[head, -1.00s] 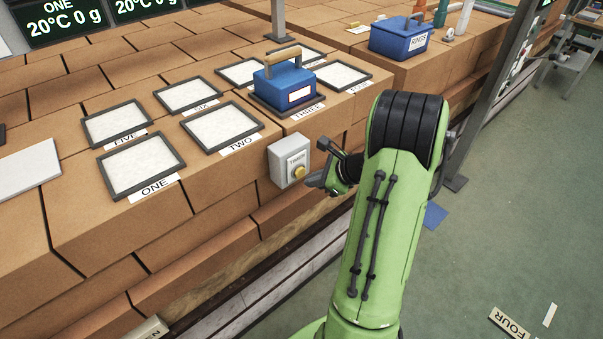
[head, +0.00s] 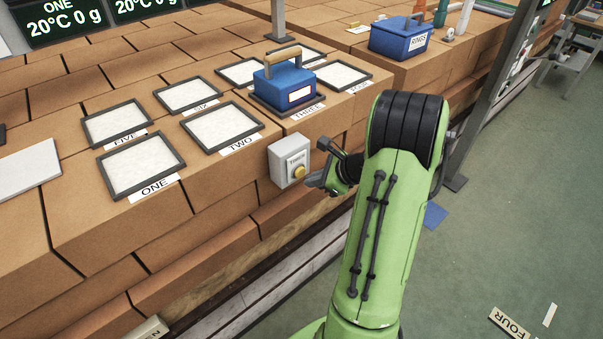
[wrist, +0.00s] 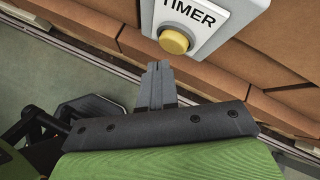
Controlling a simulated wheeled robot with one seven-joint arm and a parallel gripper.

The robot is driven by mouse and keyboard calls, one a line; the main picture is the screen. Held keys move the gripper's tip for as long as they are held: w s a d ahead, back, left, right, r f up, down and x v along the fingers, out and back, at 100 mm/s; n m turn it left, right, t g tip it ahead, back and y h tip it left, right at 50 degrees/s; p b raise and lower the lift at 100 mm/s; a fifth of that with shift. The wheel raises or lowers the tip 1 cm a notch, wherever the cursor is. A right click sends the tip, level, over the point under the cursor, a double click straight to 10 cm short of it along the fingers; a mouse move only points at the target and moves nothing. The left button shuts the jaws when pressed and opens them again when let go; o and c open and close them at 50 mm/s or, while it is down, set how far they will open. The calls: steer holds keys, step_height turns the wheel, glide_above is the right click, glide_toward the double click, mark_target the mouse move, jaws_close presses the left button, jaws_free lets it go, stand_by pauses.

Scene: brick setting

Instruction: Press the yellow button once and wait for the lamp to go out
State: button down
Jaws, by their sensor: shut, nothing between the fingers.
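The yellow button (head: 299,171) sits on the front of a pale grey box (head: 283,160) fixed to the face of the brick wall. In the wrist view the yellow button (wrist: 174,41) is below the word TIMER on the box (wrist: 211,17). My gripper (wrist: 157,69) is shut and empty, its fingertips just below and left of the button in that view, seemingly apart from it. In the head view my gripper (head: 312,182) is just right of the box, partly hidden by my arm. I cannot make out a lit lamp in these views.
Black-framed white pads labelled ONE (head: 140,165) and TWO (head: 222,126) lie on the brick top, among several others. A blue case with a wooden handle (head: 285,86) stands on pad THREE. A blue RINGS box (head: 399,38) stands farther back. Green floor is open at right.

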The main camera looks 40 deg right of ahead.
steer(key=shift+w, duration=0.15)
steer(key=shift+w+p, duration=0.3)
steer(key=shift+p, duration=0.15)
steer(key=shift+w+p, duration=0.3)
steer(key=shift+w, duration=0.15)
stand_by(0.6)
steer(key=shift+s, duration=0.85)
steer(key=s, duration=0.5)
stand_by(0.8)
